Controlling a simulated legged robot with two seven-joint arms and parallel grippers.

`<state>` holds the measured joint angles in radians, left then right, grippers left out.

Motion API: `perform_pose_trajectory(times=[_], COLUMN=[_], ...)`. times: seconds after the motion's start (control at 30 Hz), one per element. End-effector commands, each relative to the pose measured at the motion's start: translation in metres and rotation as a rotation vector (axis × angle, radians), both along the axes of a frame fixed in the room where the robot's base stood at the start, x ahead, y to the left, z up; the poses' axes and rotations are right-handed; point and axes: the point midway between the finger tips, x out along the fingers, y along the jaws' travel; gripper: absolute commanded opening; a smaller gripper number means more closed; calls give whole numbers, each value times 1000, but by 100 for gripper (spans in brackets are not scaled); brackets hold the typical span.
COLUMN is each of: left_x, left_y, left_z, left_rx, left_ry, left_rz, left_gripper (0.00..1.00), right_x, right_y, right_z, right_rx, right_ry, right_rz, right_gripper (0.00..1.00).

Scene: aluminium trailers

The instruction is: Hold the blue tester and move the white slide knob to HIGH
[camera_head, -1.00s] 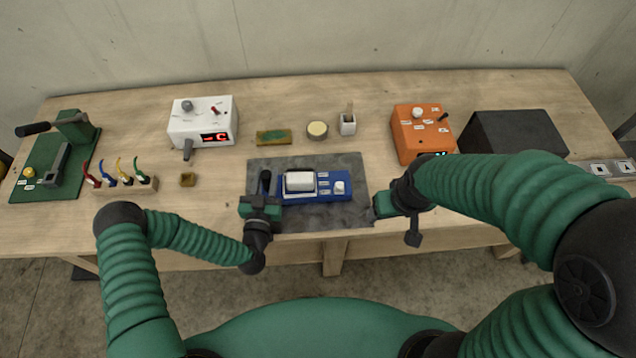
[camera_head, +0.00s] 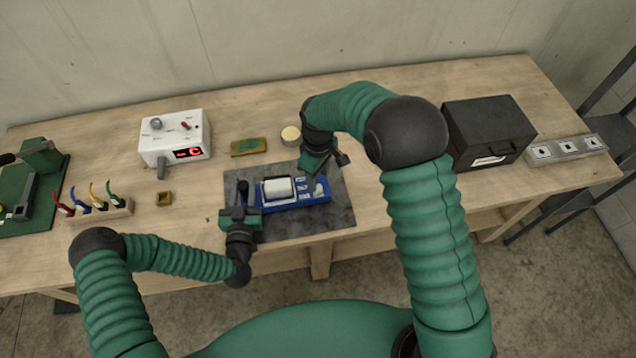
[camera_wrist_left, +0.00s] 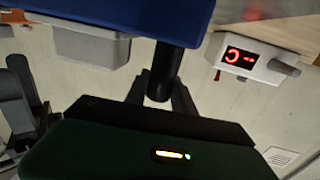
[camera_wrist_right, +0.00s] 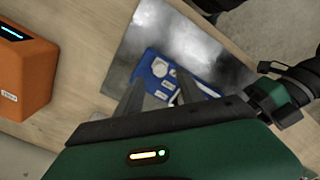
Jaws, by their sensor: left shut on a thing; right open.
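The blue tester (camera_head: 293,203) lies on a dark grey mat (camera_head: 335,215), with a large white block on its left part and a small white knob (camera_head: 318,188) near its right end. Its labels are too small to read. My left gripper (camera_head: 242,197) is shut on the tester's black upright handle at its left end; the left wrist view shows the handle (camera_wrist_left: 163,80) between the fingers under the blue body (camera_wrist_left: 170,12). My right gripper (camera_head: 327,163) is open and empty, behind and above the tester's right end. In the right wrist view the tester (camera_wrist_right: 160,65) is partly hidden by the fingers (camera_wrist_right: 157,92).
An orange box (camera_wrist_right: 22,70) shows in the right wrist view. A black case (camera_head: 488,130) stands at right. Several coloured hooks sit at left.

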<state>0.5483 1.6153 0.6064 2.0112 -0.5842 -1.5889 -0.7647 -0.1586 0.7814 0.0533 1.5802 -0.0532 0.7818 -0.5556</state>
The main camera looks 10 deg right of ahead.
Motion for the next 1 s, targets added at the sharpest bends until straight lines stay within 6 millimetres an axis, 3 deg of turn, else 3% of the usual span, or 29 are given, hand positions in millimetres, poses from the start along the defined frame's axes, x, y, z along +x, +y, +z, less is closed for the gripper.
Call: perform_pose_trajectory(times=[0.1,0.2,0.53,0.87,1.0], left_x=[0,0,0,0,0], left_y=[0,0,0,0,0], left_z=[-1,-1,-1,-1,-1], left_rx=[1,1,0,0,0], left_ry=[3,3,3,3,2], left_rz=[-1,0,0,0,0], left_gripper=[0,0,0,0,0], right_x=[-1,0,0,0,0], right_y=[0,0,0,0,0], right_z=[-25,-38,-44,-44,-44], right_rx=[-1,0,1,-1,-1], right_ry=[2,0,-2,-2,-2], right_rz=[0,-1,-1,-2,-2], right_gripper=[45,45,45,2,0])
